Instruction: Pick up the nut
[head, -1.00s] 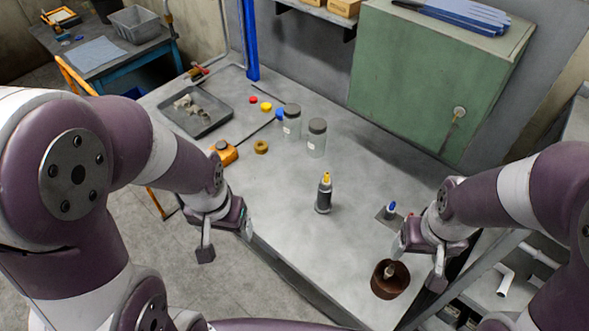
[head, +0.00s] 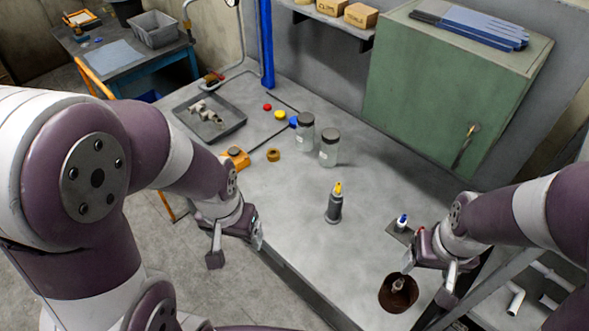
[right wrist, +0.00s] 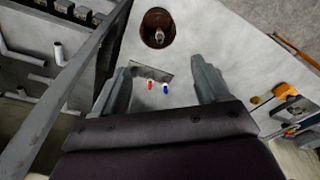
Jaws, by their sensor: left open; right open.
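A small brass-coloured ring, which looks like the nut (head: 273,155), lies flat on the grey table, right of an orange tool (head: 236,157). It seems to show also in the right wrist view (right wrist: 255,100), small, right of the fingers. My left gripper (head: 236,247) is open and empty off the table's front edge, nearer to me than the nut. My right gripper (head: 428,277) is open and empty near the table's right end, far from the nut. In the right wrist view my right gripper (right wrist: 162,88) has its fingers wide apart.
Two lidded jars (head: 329,148) stand right of the nut. A dark bottle with a yellow tip (head: 334,204) stands mid-table. A brown bowl (head: 384,300) and a small plate (head: 393,229) are near my right gripper. A grey tray (head: 181,112) lies at the back left.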

